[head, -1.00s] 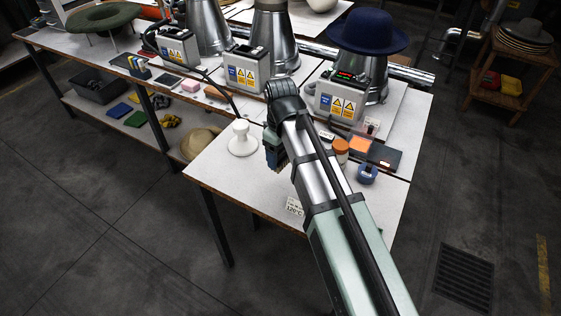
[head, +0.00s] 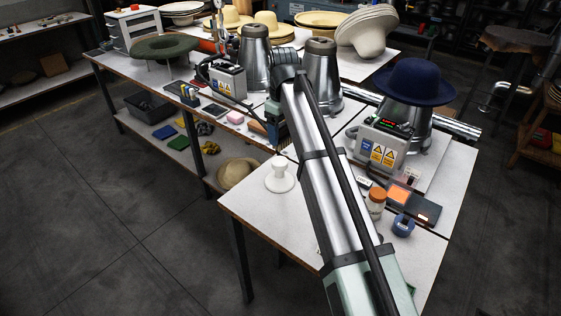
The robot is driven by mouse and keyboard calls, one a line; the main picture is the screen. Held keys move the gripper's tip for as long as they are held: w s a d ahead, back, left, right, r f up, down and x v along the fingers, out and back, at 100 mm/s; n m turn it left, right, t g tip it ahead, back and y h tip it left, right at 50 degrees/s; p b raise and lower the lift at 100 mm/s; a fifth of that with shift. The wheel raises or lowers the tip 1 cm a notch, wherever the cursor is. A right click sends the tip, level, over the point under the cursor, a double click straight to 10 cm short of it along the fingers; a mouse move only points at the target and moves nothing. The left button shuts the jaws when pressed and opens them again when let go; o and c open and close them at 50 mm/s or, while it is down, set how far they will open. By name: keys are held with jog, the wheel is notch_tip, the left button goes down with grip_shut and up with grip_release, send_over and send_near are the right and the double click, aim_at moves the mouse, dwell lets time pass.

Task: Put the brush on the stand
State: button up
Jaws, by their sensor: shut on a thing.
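The brush (head: 256,127), with a brown wooden body, lies on the long white table just right of a pink block, partly covered by my gripper. My gripper (head: 275,136) points down at the brush and is shut on it; its fingertips are mostly hidden behind its own body and the arm. I cannot tell whether the brush is off the tabletop. The white stand (head: 280,180), with a round base and a short knobbed post, is upright and empty on the near table, in front of my gripper.
A control box (head: 381,143) and a navy hat (head: 414,82) on a metal form stand to the right. An orange-brown jar (head: 376,203) and a blue tape roll (head: 403,225) sit near the right edge. Table around the stand is clear.

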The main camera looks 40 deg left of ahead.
jog(key=w+a+r, duration=0.2)
jog(key=a, duration=0.1)
send_over(280, 160)
jog(key=shift+f, duration=5.2)
jog(key=shift+f, duration=0.1)
jog(key=o, duration=1.1)
notch_tip(280, 160, up, 12)
jog(key=shift+r, duration=0.1)
jog(key=shift+d, duration=0.1)
